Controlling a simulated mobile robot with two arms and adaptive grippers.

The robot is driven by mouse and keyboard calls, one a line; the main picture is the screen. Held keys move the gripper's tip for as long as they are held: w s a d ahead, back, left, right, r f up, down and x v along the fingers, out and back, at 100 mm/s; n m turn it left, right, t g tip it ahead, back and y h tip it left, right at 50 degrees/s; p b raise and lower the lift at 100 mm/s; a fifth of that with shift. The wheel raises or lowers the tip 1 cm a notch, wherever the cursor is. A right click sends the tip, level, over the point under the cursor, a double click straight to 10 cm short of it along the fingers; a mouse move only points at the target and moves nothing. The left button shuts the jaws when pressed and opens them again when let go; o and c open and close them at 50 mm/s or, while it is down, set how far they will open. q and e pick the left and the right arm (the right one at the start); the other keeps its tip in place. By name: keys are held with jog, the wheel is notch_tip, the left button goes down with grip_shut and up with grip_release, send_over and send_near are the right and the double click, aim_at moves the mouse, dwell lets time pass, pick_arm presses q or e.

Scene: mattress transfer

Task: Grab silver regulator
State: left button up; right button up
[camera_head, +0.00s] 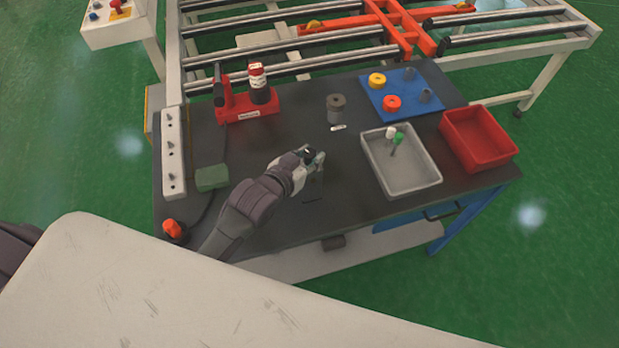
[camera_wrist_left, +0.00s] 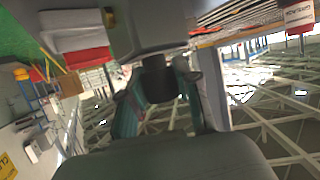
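The silver regulator appears to be the short grey cylinder with a darker top (camera_head: 336,108), standing upright on the dark table. My left gripper (camera_head: 316,160) is over the table, nearer to me and a little left of it, with a visible gap between them. In the left wrist view, the fingers of my left gripper (camera_wrist_left: 160,105) are spread, with a dark rounded piece (camera_wrist_left: 155,62) in line between them. It is probably the regulator, but it is too dark to be sure. My right gripper is not in view.
A grey tray (camera_head: 377,166) with small green and white parts and a red bin (camera_head: 461,153) stand to the right. A blue board (camera_head: 385,84) is behind. A red stand (camera_head: 235,111) with a bottle and a white strip (camera_head: 170,130) are left. The dark table (camera_head: 350,205) has free room in front.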

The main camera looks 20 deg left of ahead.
pick_arm(q)
grip_shut()
jog(key=shift+w+r, duration=0.1)
